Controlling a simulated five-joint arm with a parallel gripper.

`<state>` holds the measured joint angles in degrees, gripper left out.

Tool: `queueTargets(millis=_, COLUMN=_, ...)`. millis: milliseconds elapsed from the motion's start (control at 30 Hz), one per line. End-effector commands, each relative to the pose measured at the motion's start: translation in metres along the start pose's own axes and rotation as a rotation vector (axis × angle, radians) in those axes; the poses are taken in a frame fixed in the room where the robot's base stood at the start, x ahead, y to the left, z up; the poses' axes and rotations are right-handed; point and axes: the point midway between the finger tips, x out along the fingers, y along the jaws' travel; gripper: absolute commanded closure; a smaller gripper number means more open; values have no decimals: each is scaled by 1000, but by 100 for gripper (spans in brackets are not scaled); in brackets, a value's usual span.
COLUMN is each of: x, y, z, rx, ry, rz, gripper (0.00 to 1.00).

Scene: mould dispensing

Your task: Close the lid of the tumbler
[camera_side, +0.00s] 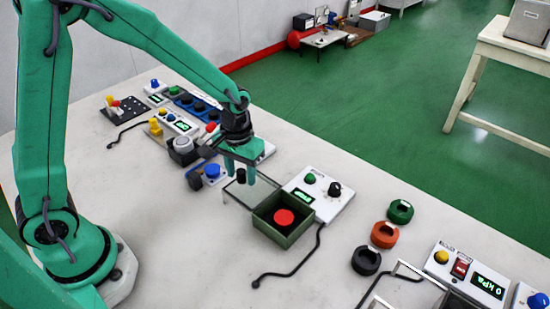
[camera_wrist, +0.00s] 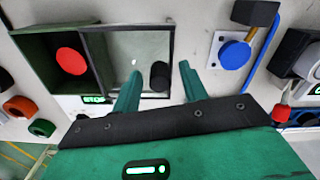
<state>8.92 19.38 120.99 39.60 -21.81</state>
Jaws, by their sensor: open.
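The tumbler is an open dark green box (camera_side: 269,230) with a red disc (camera_side: 284,217) inside. The box also shows at the left in the wrist view (camera_wrist: 93,58). Its clear lid (camera_wrist: 125,45) has a thin dark frame and lies swung open beside the box, on the side toward my gripper. A black knob (camera_wrist: 160,75) stands on the lid near its outer edge. My gripper (camera_side: 240,177) points down over the lid. Its fingers are apart, one on either side of the knob in both views. Contact with the knob cannot be told.
A white control box (camera_side: 321,194) with a green display stands right behind the box. A blue button unit (camera_side: 212,171) is close to my gripper on the other side. Green, orange (camera_side: 385,235) and black rings lie to the right. The front table is mostly clear, apart from a black cable.

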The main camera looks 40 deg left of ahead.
Motion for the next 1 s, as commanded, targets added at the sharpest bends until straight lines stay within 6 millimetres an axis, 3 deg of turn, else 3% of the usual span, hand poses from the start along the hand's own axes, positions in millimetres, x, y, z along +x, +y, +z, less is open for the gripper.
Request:
queueTargets(millis=133, x=0, y=0, z=0, rx=0, ry=0, rz=0, gripper=59)
queueTargets(millis=333, x=0, y=0, z=0, rx=0, ry=0, rz=0, gripper=98)
queueTargets(millis=367, x=0, y=0, z=0, rx=0, ry=0, rz=0, gripper=100)
queueTargets(millis=667, x=0, y=7, z=1, rx=2, ry=-1, rz=0, gripper=100)
queueTargets(millis=1000, x=-1, y=55, z=12, rx=6, ry=0, rz=0, gripper=100)
